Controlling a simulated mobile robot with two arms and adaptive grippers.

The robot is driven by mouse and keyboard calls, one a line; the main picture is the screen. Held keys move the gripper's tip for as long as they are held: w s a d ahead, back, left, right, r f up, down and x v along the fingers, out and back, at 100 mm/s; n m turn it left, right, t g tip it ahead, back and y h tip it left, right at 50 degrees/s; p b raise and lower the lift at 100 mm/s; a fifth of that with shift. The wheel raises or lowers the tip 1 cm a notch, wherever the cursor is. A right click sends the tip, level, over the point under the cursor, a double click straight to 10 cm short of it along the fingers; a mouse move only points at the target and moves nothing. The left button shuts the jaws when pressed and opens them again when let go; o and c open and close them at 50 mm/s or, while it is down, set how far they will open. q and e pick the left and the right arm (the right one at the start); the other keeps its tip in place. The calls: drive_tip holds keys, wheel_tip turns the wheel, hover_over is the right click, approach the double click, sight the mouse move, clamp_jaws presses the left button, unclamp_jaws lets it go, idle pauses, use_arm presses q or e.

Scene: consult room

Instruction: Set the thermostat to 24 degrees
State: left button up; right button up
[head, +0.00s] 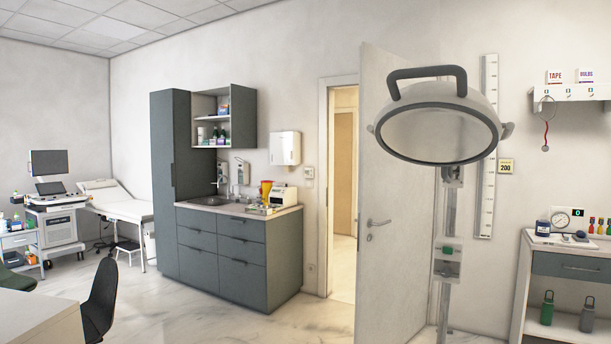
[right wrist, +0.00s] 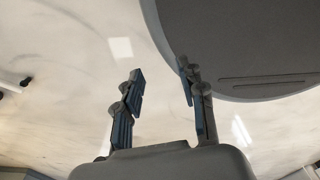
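The thermostat appears to be the small wall unit (head: 506,166) with a yellowish display, right of the tall height scale in the head view. Its display looks like 200, possibly 20.0; any decimal point is too small to tell. Its buttons cannot be made out. My right gripper (right wrist: 160,76) shows in the right wrist view with its two fingers apart and nothing between them, above the pale floor. Neither gripper shows in the head view, so both are away from the wall unit there. My left gripper is not in view.
A large round exam lamp (head: 440,125) on a pole stands left of the wall unit. An open door (head: 395,230) is behind it. A cart (head: 567,264) with bottles and a gauge stands at the right. The wall shelf (head: 580,95) is above. Marble floor is clear in the middle.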

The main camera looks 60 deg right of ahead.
clamp_jaws()
idle(1.4)
